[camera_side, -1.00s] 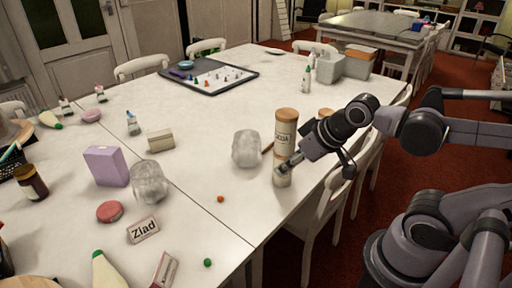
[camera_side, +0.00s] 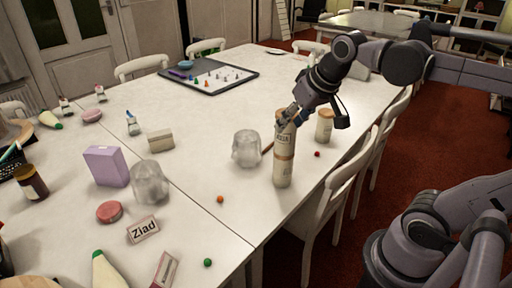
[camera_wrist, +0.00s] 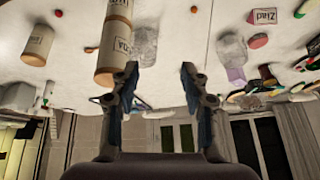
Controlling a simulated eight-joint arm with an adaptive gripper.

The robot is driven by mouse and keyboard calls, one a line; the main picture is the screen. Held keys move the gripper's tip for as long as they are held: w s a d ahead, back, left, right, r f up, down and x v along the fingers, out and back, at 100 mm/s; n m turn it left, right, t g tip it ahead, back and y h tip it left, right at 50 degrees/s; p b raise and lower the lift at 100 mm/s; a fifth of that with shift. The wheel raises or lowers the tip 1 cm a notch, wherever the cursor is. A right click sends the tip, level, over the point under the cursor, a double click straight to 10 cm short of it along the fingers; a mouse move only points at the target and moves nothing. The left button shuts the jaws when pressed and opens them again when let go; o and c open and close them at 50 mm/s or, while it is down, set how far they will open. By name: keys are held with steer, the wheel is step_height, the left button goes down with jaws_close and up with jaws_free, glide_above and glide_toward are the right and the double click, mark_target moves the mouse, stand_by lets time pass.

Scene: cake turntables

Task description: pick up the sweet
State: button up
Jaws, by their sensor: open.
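Three small round balls that look like sweets lie on the white table: an orange one (camera_side: 220,199) in the middle, a green one (camera_side: 207,262) near the front, and a red one (camera_side: 317,154) right of the stacked canisters. The wrist view also shows the red ball (camera_wrist: 58,13) at top left and the orange ball (camera_wrist: 194,9) at the top. I cannot tell which is meant. My gripper (camera_side: 288,114) is at the top of the canister stack, above table height. In the wrist view my gripper (camera_wrist: 160,74) is open, with nothing visible held between its fingers.
Two stacked canisters (camera_side: 284,169) stand close by my gripper; a single canister (camera_side: 325,128) is behind them. Crumpled clear objects (camera_side: 246,149) (camera_side: 150,184), a purple box (camera_side: 106,166) and a "Ziad" name card (camera_side: 143,229) are on the table. White chairs line the right edge.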

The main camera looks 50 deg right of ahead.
steer(key=w+d+r+m+g, duration=0.2)
steer(key=w+d+m, duration=0.2)
steer(key=d, duration=0.3)
steer(key=m+g, duration=0.4)
steer(key=m, duration=0.7)
glide_above(317, 152)
step_height(317, 152, down, 5)
steer(key=f, duration=2.1)
steer(key=shift+w+a+f, duration=0.15)
steer(key=shift+a, duration=0.2)
steer(key=shift+d+f, duration=0.2)
steer(key=shift+f, duration=1.4)
steer(key=shift+d+f, duration=0.2)
steer(key=shift+f, duration=1.4)
steer(key=shift+c, duration=0.3)
steer(key=c, duration=0.8)
